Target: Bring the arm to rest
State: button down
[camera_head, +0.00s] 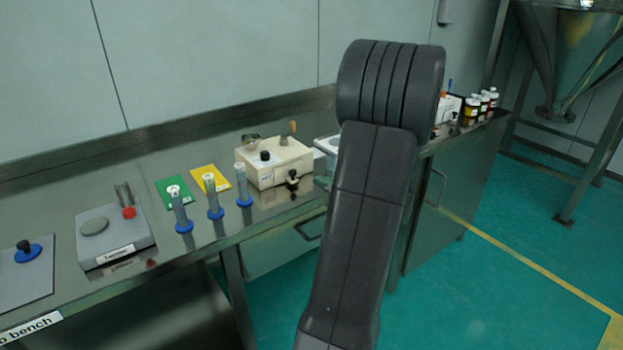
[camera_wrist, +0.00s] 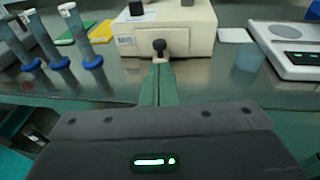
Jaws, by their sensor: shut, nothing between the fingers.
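My arm (camera_head: 362,220) rises in the middle of the head view, its dark upper link and ribbed joint in front of the bench. My gripper (camera_wrist: 159,68) shows in the wrist view as two narrow greenish fingers pressed together, shut and empty. Its fingertips point toward the bench. They line up just below a black knob on the front of a cream box-shaped device (camera_wrist: 185,32); whether they touch it I cannot tell. The gripper is not visible in the head view. The cream device (camera_head: 270,163) stands on the bench there, left of my arm.
The steel bench (camera_head: 140,180) holds several blue-based tubes (camera_head: 214,196), green and yellow cards (camera_head: 211,178), and a grey tapping device (camera_head: 115,235). A white scale (camera_wrist: 288,45) stands at right in the wrist view. Bottles (camera_head: 472,108) stand at the far end. Green floor lies open at right.

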aim_at(295, 173)
jog(key=v, duration=0.6)
jog(key=shift+f, duration=0.1)
jog(key=shift+a, duration=0.1)
jog(key=x, duration=1.3)
jog(key=shift+f, duration=0.1)
jog(key=shift+w+a, duration=0.3)
jog(key=shift+w, duration=0.1)
